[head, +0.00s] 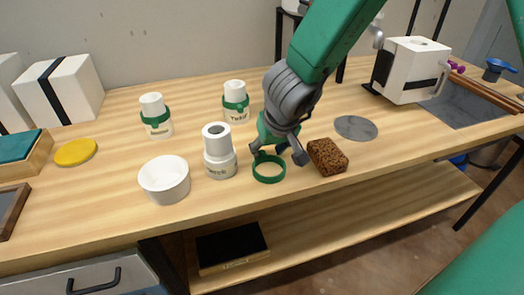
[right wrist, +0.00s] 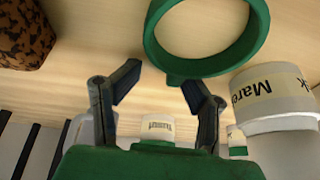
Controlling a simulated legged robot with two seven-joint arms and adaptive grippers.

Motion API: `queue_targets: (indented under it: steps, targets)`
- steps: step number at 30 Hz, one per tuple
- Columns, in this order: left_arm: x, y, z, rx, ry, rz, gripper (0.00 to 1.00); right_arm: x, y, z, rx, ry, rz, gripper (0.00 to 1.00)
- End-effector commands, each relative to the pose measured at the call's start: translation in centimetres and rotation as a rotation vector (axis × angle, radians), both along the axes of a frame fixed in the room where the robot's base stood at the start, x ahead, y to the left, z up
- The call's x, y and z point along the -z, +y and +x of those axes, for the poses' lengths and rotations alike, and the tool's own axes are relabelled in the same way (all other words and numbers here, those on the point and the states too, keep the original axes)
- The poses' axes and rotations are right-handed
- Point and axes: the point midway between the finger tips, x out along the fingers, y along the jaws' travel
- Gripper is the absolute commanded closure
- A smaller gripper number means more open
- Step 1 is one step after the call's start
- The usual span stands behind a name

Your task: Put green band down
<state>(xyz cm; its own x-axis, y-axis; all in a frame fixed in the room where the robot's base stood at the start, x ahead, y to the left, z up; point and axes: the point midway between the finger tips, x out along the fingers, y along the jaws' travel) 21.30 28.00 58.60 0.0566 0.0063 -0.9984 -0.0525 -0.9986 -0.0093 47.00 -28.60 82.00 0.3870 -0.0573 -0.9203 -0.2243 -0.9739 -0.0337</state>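The green band (head: 269,179) is a plain ring with a small tab. It appears to lie flat on the wooden table, just right of a white bottle (head: 219,160) that has no band. My right gripper (head: 278,156) is over the band's far side with its fingers apart. Two other white bottles, at the back (head: 235,88) and back left (head: 152,101), wear green bands. My left gripper is not in view.
A brown sponge-like block (head: 327,157) sits close right of my right gripper. A white bowl (head: 164,181) stands left of the unbanded bottle. A grey disc (head: 356,127), a yellow disc (head: 76,152) and a white machine (head: 410,72) are also on the table. Bare wood lies in front of the band.

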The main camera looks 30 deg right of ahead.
Motion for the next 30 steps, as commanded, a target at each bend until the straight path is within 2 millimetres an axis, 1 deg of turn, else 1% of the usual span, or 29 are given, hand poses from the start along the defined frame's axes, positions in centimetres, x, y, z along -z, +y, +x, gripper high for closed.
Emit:
queue_targets:
  steps: [1,5,14,26,30]
  targets:
    - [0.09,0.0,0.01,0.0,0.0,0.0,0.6,0.68,-0.44,-0.39,0.009,0.016,-0.019,0.65]
    - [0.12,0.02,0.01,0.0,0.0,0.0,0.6,0.71,-0.02,-0.41,0.011,0.019,-0.028,0.65]
    - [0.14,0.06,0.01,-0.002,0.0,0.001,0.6,0.7,0.36,-0.59,0.005,0.02,-0.016,0.65]
    - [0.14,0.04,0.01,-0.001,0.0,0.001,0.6,0.73,0.31,-0.65,0.006,0.022,-0.018,0.65]
    - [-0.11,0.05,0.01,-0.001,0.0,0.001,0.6,0.1,0.27,-0.63,0.006,0.02,-0.018,0.65]
